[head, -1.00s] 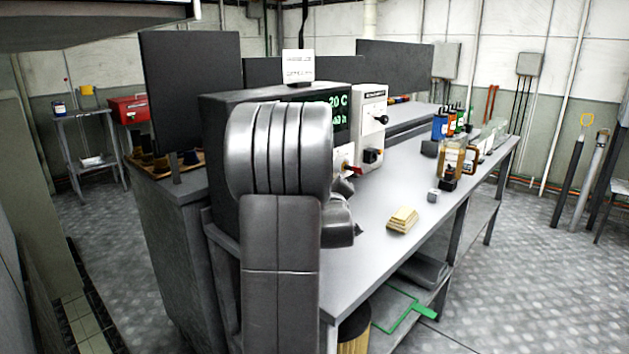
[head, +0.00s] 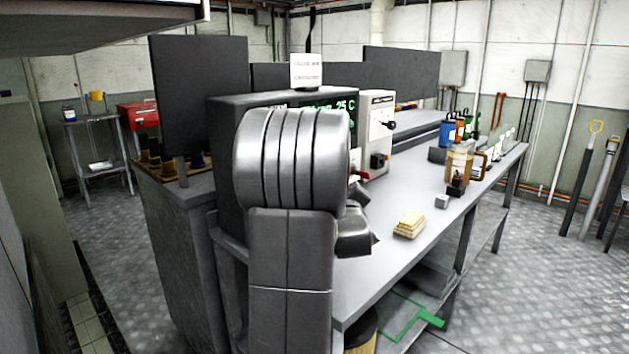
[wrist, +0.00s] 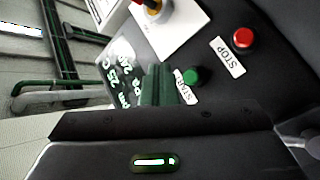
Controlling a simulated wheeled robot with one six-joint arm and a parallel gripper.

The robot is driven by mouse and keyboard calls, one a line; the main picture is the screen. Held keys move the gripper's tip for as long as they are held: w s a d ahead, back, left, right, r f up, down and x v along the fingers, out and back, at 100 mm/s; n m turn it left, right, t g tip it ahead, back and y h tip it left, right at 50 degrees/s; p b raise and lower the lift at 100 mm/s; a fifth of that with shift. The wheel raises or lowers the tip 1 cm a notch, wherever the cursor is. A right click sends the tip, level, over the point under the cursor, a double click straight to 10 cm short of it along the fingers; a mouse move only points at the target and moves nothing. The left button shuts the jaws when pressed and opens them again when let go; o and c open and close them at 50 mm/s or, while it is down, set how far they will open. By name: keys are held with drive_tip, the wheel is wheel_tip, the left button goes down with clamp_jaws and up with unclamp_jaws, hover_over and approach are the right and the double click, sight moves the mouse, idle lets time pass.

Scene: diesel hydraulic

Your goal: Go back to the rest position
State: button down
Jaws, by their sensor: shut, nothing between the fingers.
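My gripper shows in the wrist view, its shut, empty fingers (wrist: 158,86) pointing at the dark front panel of the bench unit. The fingertips overlap the START label, just left of the green button (wrist: 191,77); I cannot tell their distance from the panel. The red STOP button (wrist: 243,38) is at the upper right. The lit display (wrist: 122,75) is left of the fingers. In the head view my raised arm covers part of the dark unit (head: 226,150), whose display (head: 340,105) reads 25 C.
The grey bench (head: 385,262) holds a yellowish stack of pads (head: 409,225), a small grey block (head: 442,201), jars (head: 458,163) and colored bottles (head: 447,133). A white control box (head: 377,135) adjoins the unit.

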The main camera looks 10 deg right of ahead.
drive_tip(key=p, duration=0.1)
drive_tip(key=w+a+p, duration=0.1)
drive_tip(key=p, duration=0.1)
drive_tip(key=shift+w+r, duration=0.2)
drive_tip(key=shift+r, duration=0.05)
drive_tip(key=p, duration=0.3)
drive_tip(key=s+d+b, duration=0.2)
drive_tip(key=s, duration=0.1)
drive_tip(key=s+d, duration=0.1)
drive_tip(key=shift+s+d+f+b, duration=0.2)
drive_tip(key=shift+s+f+b, duration=0.05)
drive_tip(key=shift+b, duration=0.15)
